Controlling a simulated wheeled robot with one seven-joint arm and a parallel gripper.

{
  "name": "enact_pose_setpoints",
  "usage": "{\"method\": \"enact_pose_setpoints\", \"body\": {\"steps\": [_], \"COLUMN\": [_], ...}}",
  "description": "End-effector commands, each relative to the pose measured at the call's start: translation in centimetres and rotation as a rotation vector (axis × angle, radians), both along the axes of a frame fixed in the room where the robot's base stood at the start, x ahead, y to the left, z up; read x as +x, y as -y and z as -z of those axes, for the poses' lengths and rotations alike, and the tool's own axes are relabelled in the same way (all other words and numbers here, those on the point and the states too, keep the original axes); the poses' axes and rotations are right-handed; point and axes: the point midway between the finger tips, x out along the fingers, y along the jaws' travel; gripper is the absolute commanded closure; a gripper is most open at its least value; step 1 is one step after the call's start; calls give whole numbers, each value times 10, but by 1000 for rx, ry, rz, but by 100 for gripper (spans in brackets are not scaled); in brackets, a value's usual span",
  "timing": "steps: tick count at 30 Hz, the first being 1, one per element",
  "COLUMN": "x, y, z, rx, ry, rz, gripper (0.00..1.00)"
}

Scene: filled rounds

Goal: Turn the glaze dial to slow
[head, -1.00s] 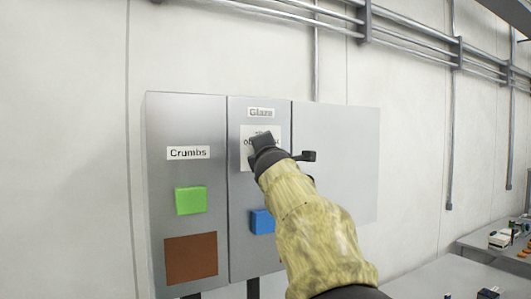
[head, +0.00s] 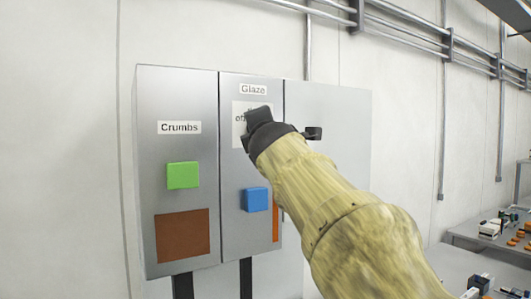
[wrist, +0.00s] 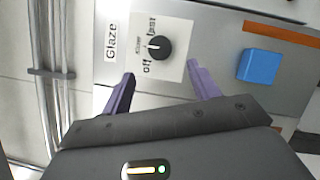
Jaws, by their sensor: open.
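The glaze dial (wrist: 159,47) is a round black knob on a white card (wrist: 178,40), with "off", "slow" and "fast" printed around it. In the wrist view its white pointer mark appears to aim toward the "off" side. My gripper (wrist: 162,80) is open, its two purple fingers apart and short of the dial, one toward each side of it. In the head view my gripper (head: 258,118) covers the dial and much of the card (head: 240,110). The "Glaze" label (head: 253,89) shows above it.
A blue block-shaped button (head: 254,199) sits below the dial, also in the wrist view (wrist: 259,67). On the left panel are the "Crumbs" label (head: 180,128), a green button (head: 183,175) and a brown plate (head: 182,236). Pipes (head: 400,25) run along the wall.

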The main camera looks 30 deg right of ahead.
Motion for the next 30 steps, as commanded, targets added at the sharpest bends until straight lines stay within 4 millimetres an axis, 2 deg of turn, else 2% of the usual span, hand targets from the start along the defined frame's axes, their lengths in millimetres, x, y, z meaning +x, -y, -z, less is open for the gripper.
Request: {"method": "enact_pose_setpoints", "body": {"steps": [6,12,17,30], "x": [-43,-71,-79,-78], "y": [-16,-26,-29,-29], "z": [8,10,10,10], "rx": [1,0,-1,2], "ry": [3,1,0,-2], "rz": [-1,0,0,0], "gripper": [39,39,39,39]}}
